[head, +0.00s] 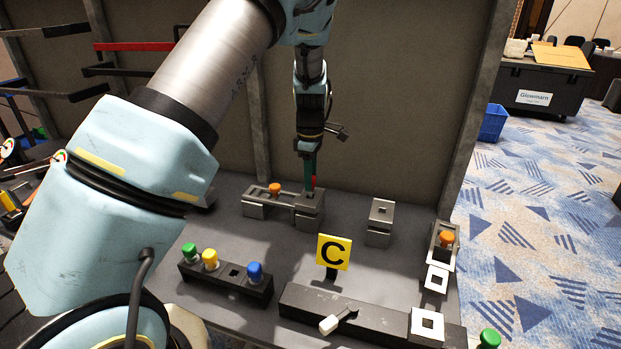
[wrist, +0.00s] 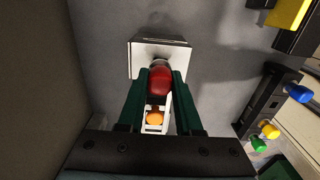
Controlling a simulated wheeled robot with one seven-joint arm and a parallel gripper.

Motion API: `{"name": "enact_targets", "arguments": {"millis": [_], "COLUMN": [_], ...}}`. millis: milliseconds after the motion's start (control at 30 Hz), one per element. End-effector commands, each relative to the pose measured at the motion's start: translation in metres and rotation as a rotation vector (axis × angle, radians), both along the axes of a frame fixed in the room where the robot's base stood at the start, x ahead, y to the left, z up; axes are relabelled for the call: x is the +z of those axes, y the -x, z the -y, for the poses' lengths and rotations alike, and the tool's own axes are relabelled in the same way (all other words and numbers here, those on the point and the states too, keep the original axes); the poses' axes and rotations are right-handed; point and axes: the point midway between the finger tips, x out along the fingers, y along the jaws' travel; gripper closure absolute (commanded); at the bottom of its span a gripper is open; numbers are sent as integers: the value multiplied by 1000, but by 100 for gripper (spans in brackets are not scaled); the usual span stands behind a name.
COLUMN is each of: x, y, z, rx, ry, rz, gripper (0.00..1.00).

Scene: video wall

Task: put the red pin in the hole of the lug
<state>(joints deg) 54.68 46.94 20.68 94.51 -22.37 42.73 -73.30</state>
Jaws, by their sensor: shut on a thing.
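My gripper (head: 310,186) points down, its green fingers shut on the red pin (wrist: 160,80). In the head view only a thin strip of the red pin (head: 314,182) shows beside the fingers. Below it stands a grey metal block (head: 309,212), which I take to be the lug, at the right end of a slotted grey bar (head: 254,209). The block also shows in the wrist view (wrist: 143,58), just past the pin's red head. The pin's lower end and the hole are hidden, so I cannot tell whether the pin is in it.
An orange knob (head: 275,188) sits on the slotted bar, close to my fingers. Another grey block (head: 380,224) stands to the right. A yellow C sign (head: 333,253) and a black rack (head: 228,280) with green, yellow and blue pins stand in front. A panel rises behind.

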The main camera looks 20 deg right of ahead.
Motion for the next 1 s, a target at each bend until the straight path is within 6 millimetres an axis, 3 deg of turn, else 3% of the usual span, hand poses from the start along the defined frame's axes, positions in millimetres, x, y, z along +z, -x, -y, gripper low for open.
{"name": "enact_targets", "arguments": {"millis": [833, 867, 1000], "x": [-16, -16, -16], "y": [0, 0, 0], "z": [0, 0, 0], "rx": [0, 0, 0], "ry": [0, 0, 0], "rz": [0, 0, 0], "gripper": [100, 65, 50]}}
